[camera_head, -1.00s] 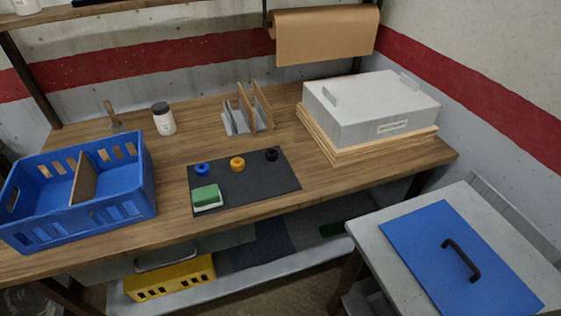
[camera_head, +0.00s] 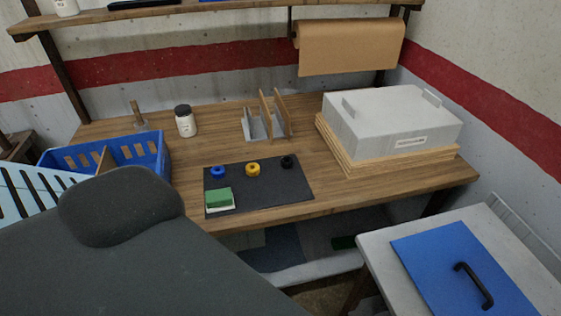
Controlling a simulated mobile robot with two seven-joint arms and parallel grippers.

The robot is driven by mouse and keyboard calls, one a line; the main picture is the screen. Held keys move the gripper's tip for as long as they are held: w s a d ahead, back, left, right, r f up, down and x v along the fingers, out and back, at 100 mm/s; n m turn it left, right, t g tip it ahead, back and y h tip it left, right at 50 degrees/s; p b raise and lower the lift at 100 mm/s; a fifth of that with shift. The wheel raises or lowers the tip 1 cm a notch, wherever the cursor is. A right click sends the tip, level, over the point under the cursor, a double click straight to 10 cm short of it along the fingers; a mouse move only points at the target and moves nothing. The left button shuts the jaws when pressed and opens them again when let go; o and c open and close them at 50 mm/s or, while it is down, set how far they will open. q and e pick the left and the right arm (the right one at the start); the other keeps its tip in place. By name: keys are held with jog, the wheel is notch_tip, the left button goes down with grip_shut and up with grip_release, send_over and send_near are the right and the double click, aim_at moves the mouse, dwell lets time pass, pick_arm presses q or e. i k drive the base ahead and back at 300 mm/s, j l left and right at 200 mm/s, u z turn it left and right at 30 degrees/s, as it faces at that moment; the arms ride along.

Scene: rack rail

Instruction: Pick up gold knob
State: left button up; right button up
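The gold knob (camera_head: 252,169) is a small yellow-orange ring-shaped piece on the black mat (camera_head: 270,196) on the wooden bench. It sits between a blue knob (camera_head: 218,172) on its left and a black knob (camera_head: 288,161) on its right. A green and white block (camera_head: 219,199) lies near the mat's front left corner. A dark grey arm part of mine fills the lower left of the view and covers the bench's front left. Neither gripper's fingers show.
A blue crate (camera_head: 151,147) stands at left, partly hidden by my arm. A white jar (camera_head: 186,125), an upright divider rack (camera_head: 266,122) and a grey box on wooden boards (camera_head: 392,122) stand behind. A side table with a blue panel (camera_head: 440,255) is at lower right.

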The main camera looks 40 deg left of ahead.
aim_at(252, 169)
jog(key=k+j, duration=0.25)
jog(key=j, duration=0.15)
jog(key=k+j, duration=0.25)
jog(key=j, duration=0.2)
jog(key=k+j, duration=0.3)
jog(key=j, duration=0.1)
